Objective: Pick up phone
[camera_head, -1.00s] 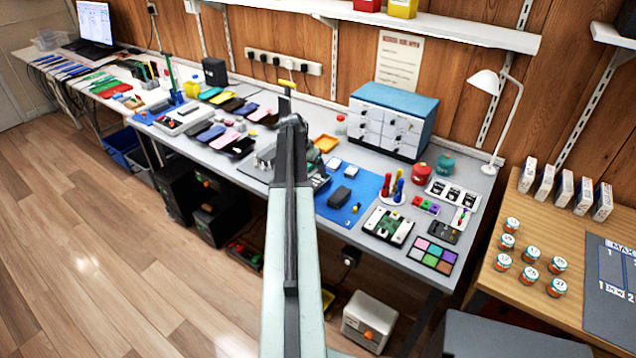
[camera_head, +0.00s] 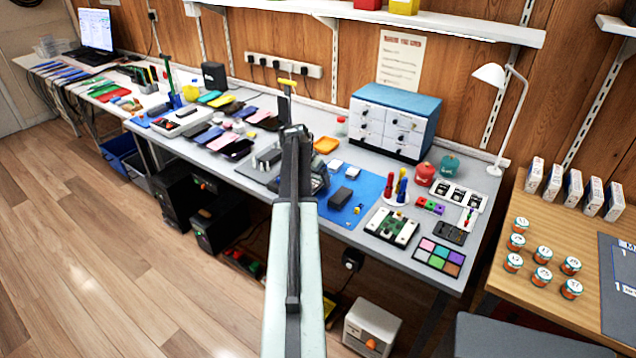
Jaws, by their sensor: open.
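Several phones lie in rows on the grey workbench (camera_head: 207,158), left of my arm. They include a pink phone (camera_head: 222,141), a dark phone (camera_head: 237,149) and a blue-grey phone (camera_head: 209,134). A dark grey block (camera_head: 341,197) lies on the blue mat right of my arm; I cannot tell whether it is a phone. My arm rises through the middle of the picture to a dark joint over the bench. My gripper cannot be made out beyond that joint, and the arm hides part of the bench.
A blue-topped drawer cabinet (camera_head: 395,121) and a white lamp (camera_head: 506,105) stand at the back. Red and teal containers, screwdrivers and a color palette (camera_head: 439,256) occupy the right end. A wooden table (camera_head: 540,215) with small jars stands right. Open floor (camera_head: 120,270) lies left.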

